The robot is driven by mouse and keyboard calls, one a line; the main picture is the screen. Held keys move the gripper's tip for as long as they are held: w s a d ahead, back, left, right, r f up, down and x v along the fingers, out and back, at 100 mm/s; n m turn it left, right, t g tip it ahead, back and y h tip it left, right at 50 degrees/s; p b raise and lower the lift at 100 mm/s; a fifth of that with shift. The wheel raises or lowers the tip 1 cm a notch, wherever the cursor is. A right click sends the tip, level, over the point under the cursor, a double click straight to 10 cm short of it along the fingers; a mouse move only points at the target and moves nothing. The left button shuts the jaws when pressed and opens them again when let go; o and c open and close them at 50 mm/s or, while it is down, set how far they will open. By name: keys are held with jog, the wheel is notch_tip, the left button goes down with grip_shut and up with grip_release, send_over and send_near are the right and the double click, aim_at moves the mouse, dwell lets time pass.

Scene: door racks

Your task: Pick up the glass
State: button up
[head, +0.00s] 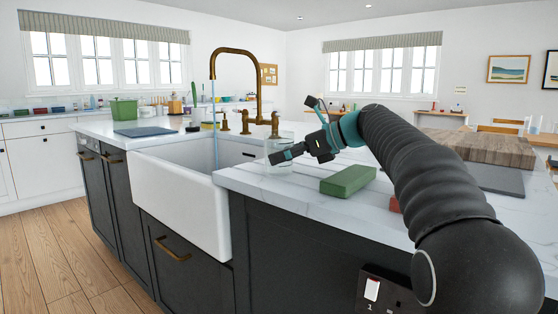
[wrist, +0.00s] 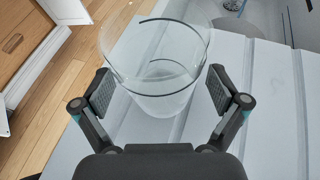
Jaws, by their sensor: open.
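A clear, empty glass (head: 279,150) stands upright on the white countertop near the right side of the sink in the head view. In the wrist view the glass (wrist: 154,75) sits between the two fingers, with its rim toward the camera. My gripper (wrist: 161,92) is open, with one finger pad on either side of the glass. A gap shows at the right pad; the left pad is close to the glass, and I cannot tell whether it touches. In the head view my gripper (head: 290,152) reaches the glass from the right, and its near finger covers part of it.
A white sink (head: 180,190) with running water from a brass faucet (head: 258,85) lies left of the glass. The counter edge is close to the glass.

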jog(key=c, duration=1.4)
jog(key=shift+r, duration=0.1)
